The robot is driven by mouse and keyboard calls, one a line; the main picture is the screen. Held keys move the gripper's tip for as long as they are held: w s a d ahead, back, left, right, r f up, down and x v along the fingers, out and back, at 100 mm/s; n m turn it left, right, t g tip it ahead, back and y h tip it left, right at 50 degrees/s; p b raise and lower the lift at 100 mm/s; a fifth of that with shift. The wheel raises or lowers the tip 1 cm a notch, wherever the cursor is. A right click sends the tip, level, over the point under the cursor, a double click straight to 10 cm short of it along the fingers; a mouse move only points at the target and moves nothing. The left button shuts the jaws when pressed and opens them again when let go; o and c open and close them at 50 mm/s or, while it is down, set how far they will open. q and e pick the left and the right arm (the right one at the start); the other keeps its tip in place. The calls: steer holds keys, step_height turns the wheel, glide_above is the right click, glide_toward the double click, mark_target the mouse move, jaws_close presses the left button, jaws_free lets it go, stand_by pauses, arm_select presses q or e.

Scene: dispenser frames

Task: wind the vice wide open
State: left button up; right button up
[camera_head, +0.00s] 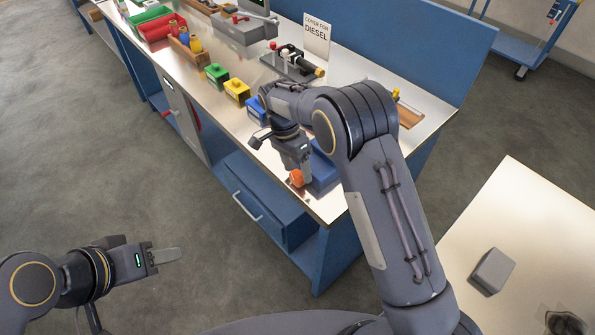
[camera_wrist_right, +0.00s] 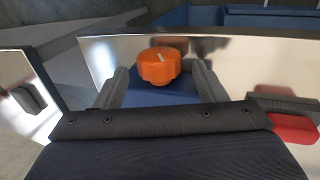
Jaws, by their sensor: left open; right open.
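The orange knob (camera_head: 297,178) sits at the front edge of the workbench, on the near side of a blue body (camera_head: 323,172) that appears to be the vice. My right arm hides much of this body, and its jaws cannot be made out. My right gripper (camera_head: 303,168) points down at the knob. In the right wrist view the orange knob (camera_wrist_right: 159,66), with a pale mark on top, shows between the two open fingers; whether they touch it is unclear. My left gripper (camera_head: 167,256) hangs over the floor, away from the bench, and is empty.
Green (camera_head: 217,74), yellow (camera_head: 237,91) and blue (camera_head: 255,108) blocks stand in a row along the bench (camera_head: 335,207). A grey block (camera_head: 492,271) lies on a pale table at right. Open floor lies at left.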

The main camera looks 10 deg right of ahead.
steer(key=v, duration=0.6)
steer(key=shift+r+b, duration=0.15)
steer(key=shift+b, duration=0.2)
